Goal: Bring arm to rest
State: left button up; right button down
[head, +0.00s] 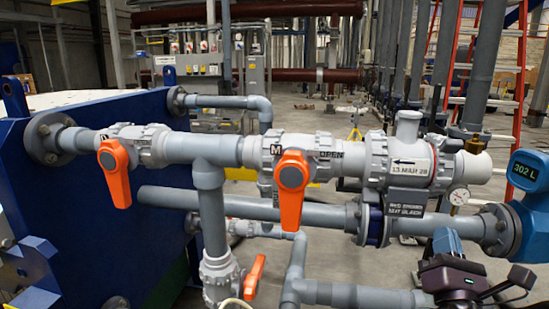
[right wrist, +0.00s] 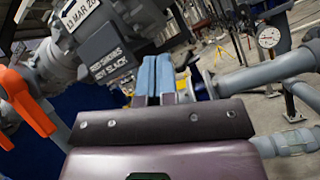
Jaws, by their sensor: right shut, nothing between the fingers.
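My right gripper (head: 447,241) is at the lower right of the head view, below the grey pipe and the dial gauge. Its two blue fingers also show in the right wrist view (right wrist: 155,78), side by side and shut with nothing between them. They point toward the pipework, under a black label plate (right wrist: 113,58). I cannot tell the exact gap to the pipe. My left gripper is not in view.
Grey pipes run from a blue plate (head: 85,190) across the head view, with orange valve handles (head: 115,172) (head: 291,188) hanging down. A pressure gauge (head: 459,196) and a blue meter reading 302 L (head: 525,172) stand close to my right gripper. Open floor lies behind.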

jog(key=s+f+m+g+y, duration=0.2)
jog(key=s+f+m+g, duration=0.15)
jog(key=f+m, duration=0.6)
jog(key=s+f+m+g+y, duration=0.15)
jog(key=f+m+g, duration=0.3)
jog(key=f, duration=1.05)
jog(key=s+a+f+m+g+y, duration=0.1)
jog(key=s+a+f+m+g, duration=0.1)
jog(key=s+f+m, duration=0.4)
jog(key=s+a+f+m+g+y, duration=0.1)
jog(key=s+a+f+m, duration=0.1)
jog(key=s+f+m, duration=0.5)
jog(key=shift+a+f+m+g, duration=0.25)
jog(key=shift+f+m+g, duration=0.05)
jog(key=shift+f+g, duration=0.15)
jog(key=c, duration=1.8)
grip_release()
